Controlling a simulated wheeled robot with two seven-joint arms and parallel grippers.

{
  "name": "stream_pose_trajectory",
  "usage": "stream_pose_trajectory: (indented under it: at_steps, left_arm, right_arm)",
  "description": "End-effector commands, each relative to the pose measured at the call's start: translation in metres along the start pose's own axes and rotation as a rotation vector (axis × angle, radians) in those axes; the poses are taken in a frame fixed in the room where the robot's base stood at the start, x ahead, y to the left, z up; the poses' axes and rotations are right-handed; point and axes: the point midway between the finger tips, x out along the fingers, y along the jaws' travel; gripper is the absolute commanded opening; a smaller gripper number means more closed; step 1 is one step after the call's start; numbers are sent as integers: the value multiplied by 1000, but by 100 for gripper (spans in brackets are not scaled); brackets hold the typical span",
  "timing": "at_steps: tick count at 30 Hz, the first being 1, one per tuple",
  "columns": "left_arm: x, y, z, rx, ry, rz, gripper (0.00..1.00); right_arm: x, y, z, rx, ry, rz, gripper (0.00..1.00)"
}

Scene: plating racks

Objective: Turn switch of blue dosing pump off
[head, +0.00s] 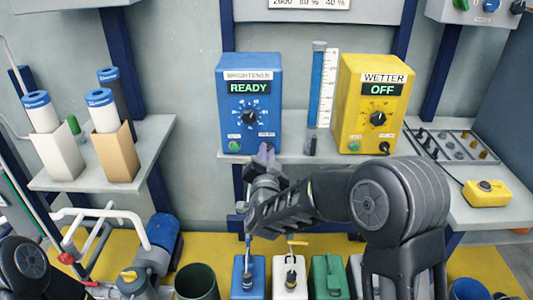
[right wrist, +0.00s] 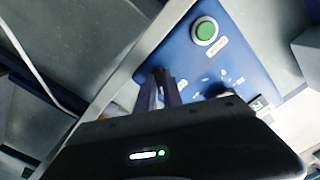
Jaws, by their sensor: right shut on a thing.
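The blue dosing pump (head: 232,108) stands on the wall shelf, marked BRIGHTENER, with a lit green READY display (head: 250,88). A black dial and a green button (head: 234,146) are on its front. My right gripper (head: 265,152) is at the pump's lower right front corner, where the switch sits. In the right wrist view its fingers (right wrist: 161,88) are shut against the blue panel (right wrist: 185,55), near the panel's edge. They hide the switch, which they appear to hold. The green button (right wrist: 205,30) shows clear of the fingers. My left gripper is not in view.
A yellow pump (head: 347,115) marked WETTER shows OFF at right, with a clear tube (head: 317,90) and scale between the pumps. Filter cartridges (head: 100,97) stand on the left shelf. Several canisters (head: 327,278) are below my right arm.

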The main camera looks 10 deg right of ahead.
Motion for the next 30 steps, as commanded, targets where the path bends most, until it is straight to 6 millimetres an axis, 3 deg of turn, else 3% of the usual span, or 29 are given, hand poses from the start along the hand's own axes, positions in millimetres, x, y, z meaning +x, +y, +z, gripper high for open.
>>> stream_pose_trajectory:
  at_steps: [20,30]
  left_arm:
    - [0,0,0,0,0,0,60]
    - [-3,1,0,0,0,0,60]
  right_arm:
    - [0,0,0,-16,-1,1,0]
    - [0,-1,0,-155,-1,-1,0]
